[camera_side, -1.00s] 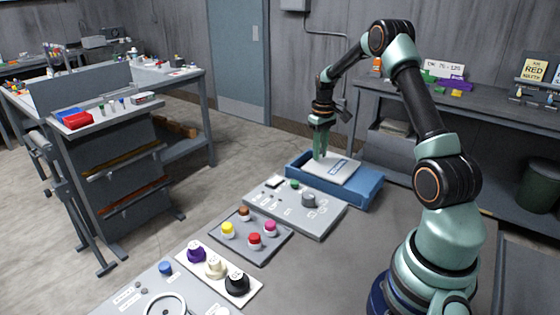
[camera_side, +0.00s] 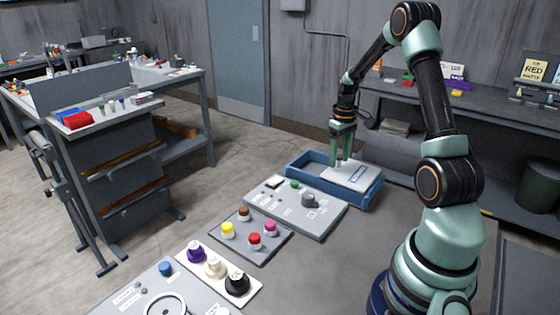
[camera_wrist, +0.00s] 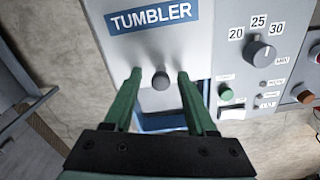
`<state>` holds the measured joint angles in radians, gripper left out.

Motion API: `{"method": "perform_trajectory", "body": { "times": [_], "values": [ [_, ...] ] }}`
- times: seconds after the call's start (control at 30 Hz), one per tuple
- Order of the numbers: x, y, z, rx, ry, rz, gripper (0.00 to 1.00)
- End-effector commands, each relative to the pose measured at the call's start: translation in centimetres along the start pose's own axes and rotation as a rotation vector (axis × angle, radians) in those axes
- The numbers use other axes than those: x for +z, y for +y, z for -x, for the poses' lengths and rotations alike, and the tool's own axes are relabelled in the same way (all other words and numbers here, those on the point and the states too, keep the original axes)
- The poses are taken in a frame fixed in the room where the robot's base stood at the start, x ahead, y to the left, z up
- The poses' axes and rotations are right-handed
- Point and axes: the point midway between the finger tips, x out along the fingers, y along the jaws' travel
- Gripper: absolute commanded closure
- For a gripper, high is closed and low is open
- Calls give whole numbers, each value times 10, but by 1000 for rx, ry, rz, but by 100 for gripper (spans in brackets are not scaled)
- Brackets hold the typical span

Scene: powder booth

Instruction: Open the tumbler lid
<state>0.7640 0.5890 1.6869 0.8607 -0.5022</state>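The tumbler is a blue open-topped box (camera_side: 372,195) at the back of the work table. Its pale grey lid (camera_side: 360,177), with a blue TUMBLER label, lies over the right part of the box, and the left part is uncovered. My gripper (camera_side: 342,163) points down over the lid's left edge.
A grey control panel (camera_side: 270,207) with a dial and buttons stands directly in front of the box. Coloured knobs on a grey plate (camera_side: 262,248) and a white plate (camera_side: 250,290) are nearer. A back bench (camera_side: 480,108) stands behind the box.

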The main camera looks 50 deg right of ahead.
Motion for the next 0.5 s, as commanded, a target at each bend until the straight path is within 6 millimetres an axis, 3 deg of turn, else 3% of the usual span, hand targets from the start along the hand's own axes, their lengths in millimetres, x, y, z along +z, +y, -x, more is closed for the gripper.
{"method": "perform_trajectory", "body": {
  "times": [0.27, 0.5],
  "values": [
    [0, 0, 2, -1, -2, 0, 44],
    [-1, 0, 38, 2, 3, 0, 44]
  ]
}}
